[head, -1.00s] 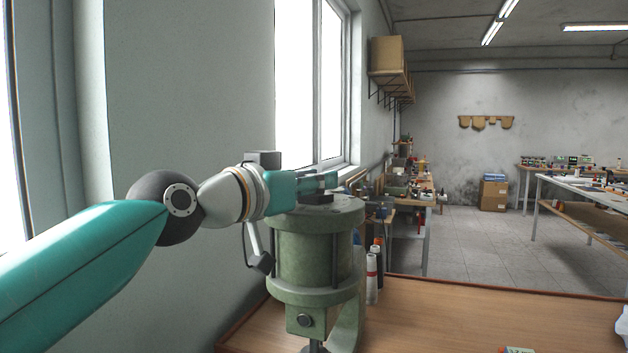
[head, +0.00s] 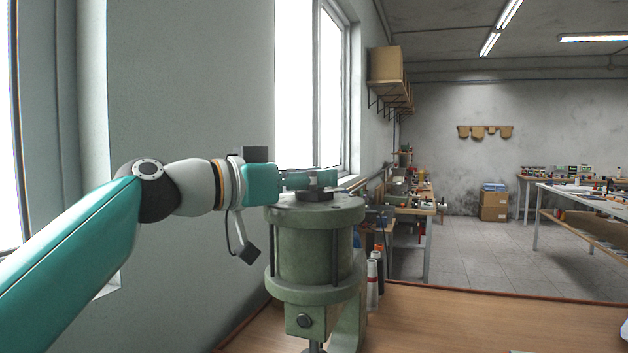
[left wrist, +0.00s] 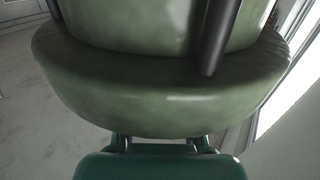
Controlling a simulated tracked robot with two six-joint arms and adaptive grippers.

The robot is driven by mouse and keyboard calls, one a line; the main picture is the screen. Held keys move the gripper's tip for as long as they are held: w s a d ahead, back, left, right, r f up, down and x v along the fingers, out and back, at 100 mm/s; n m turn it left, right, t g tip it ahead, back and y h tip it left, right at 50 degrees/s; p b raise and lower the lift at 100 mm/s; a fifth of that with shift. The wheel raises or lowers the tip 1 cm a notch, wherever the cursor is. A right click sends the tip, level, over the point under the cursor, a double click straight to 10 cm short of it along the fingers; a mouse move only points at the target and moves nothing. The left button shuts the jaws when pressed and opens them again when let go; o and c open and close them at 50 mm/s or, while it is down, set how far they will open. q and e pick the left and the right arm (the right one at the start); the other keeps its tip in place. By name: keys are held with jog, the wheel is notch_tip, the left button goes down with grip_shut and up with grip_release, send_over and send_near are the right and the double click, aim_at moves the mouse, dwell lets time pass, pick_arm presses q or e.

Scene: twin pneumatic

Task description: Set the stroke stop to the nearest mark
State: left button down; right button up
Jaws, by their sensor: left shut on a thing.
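A green cylinder unit (head: 302,250) with a round top flange stands on the wooden bench. On its top sits a small dark part (head: 316,195), which I take to be the stroke stop. My left gripper (head: 318,182) reaches in level from the left over the top and is shut on the dark part. Its fingers partly cover that part, and no marks can be read. In the left wrist view the green flange (left wrist: 165,95) fills the picture, with the teal gripper body (left wrist: 160,165) below; the fingertips are mostly hidden there.
A wall and window (head: 310,90) lie behind my left arm. A cluttered workbench (head: 415,207) stands farther back.

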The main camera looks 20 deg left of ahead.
pick_arm(q)
jog(key=c, duration=0.9)
grip_release()
jog(key=shift+o, duration=0.2)
jog(key=shift+a, duration=0.1)
jog(key=v, duration=1.2)
jog(key=shift+f, duration=0.1)
